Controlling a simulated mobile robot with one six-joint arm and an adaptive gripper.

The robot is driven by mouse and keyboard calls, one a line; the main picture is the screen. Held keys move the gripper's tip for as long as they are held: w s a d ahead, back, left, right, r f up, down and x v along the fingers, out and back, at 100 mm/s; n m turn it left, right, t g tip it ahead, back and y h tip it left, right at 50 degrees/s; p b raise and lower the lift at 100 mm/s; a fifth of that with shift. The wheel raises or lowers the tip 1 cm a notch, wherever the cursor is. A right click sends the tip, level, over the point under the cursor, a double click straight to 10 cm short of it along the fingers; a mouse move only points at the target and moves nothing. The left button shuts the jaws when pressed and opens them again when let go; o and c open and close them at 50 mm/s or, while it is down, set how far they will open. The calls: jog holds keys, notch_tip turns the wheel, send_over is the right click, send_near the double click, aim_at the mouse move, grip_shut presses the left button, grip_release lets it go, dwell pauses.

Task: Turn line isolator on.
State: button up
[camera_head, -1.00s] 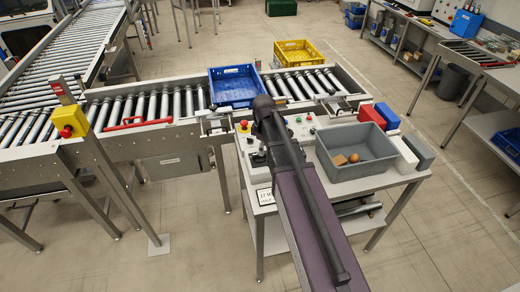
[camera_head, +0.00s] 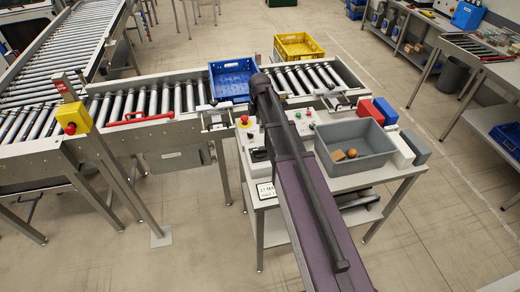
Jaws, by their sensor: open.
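No switch in view can be read as the line isolator, because the labels are too small. A yellow box with a red knob (camera_head: 73,118) stands at the left end of the near conveyor, below a red sign (camera_head: 64,87). A control panel on the workbench (camera_head: 266,168) has a red button on yellow (camera_head: 244,121), a black part (camera_head: 258,155) and small buttons (camera_head: 308,113). My dark arm reaches forward over the bench and covers part of this panel. My gripper cannot be made out beyond the arm's far end.
A blue crate (camera_head: 233,79) sits on the roller conveyor (camera_head: 160,101), with a yellow crate (camera_head: 297,46) behind. A grey bin (camera_head: 377,159) holding small objects stands on the bench, beside red (camera_head: 371,111), blue and grey blocks. A red handle (camera_head: 141,119) lies along the conveyor edge. Floor is open in front.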

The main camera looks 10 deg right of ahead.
aim_at(260, 149)
jog(key=shift+f, duration=0.15)
notch_tip(260, 149, down, 14)
jog(key=b, duration=1.3)
jog(key=shift+r+b, duration=0.25)
jog(key=shift+b, duration=0.05)
grip_shut()
